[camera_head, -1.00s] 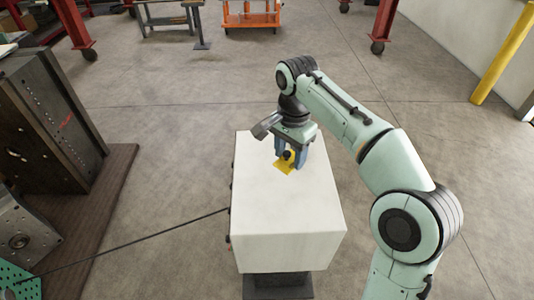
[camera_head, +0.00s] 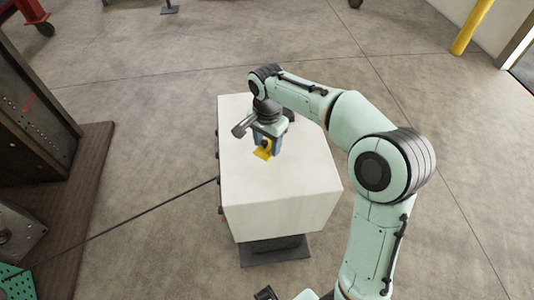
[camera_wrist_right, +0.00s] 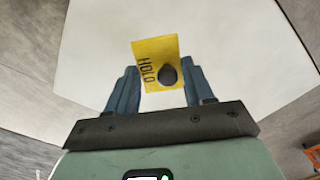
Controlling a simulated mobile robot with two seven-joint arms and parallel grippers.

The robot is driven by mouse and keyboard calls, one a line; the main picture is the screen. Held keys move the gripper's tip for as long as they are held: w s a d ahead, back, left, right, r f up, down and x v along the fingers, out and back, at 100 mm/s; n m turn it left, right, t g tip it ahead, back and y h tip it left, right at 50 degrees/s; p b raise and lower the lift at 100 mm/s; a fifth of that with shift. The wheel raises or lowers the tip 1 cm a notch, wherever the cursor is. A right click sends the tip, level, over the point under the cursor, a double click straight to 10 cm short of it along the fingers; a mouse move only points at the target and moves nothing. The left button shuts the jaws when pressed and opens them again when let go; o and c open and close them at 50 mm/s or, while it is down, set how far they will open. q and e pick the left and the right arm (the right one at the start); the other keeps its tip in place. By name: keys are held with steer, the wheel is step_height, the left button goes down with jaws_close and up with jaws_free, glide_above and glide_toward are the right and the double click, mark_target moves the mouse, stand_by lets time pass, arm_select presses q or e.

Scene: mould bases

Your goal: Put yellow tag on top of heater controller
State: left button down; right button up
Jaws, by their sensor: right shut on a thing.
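The heater controller (camera_head: 285,190) appears to be the white box standing on the floor in the middle of the head view. The yellow tag (camera_head: 262,155) is over its flat top. In the right wrist view the tag (camera_wrist_right: 158,50) shows dark lettering that reads like "HOLD" and a round black knob. My right gripper (camera_head: 266,149) points down over the box and is shut on the tag, with a blue finger on each side of the knob. I cannot tell whether the tag touches the top.
A black cable (camera_head: 130,224) runs from the box's left side across the floor to the lower left. Dark mould bases (camera_head: 35,110) stand on a brown board (camera_head: 88,180) at the left. A yellow post (camera_head: 472,25) stands at the back right. The floor around the box is mostly clear.

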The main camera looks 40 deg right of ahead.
mark_target(267, 148)
steer(key=shift+f+b, duration=0.3)
steer(key=shift+f, duration=2.1)
steer(key=shift+f, duration=0.1)
steer(key=o, duration=1)
steer(key=shift+r, duration=0.2)
step_height(267, 148, up, 12)
steer(key=shift+f+p, duration=0.1)
steer(key=shift+p, duration=0.95)
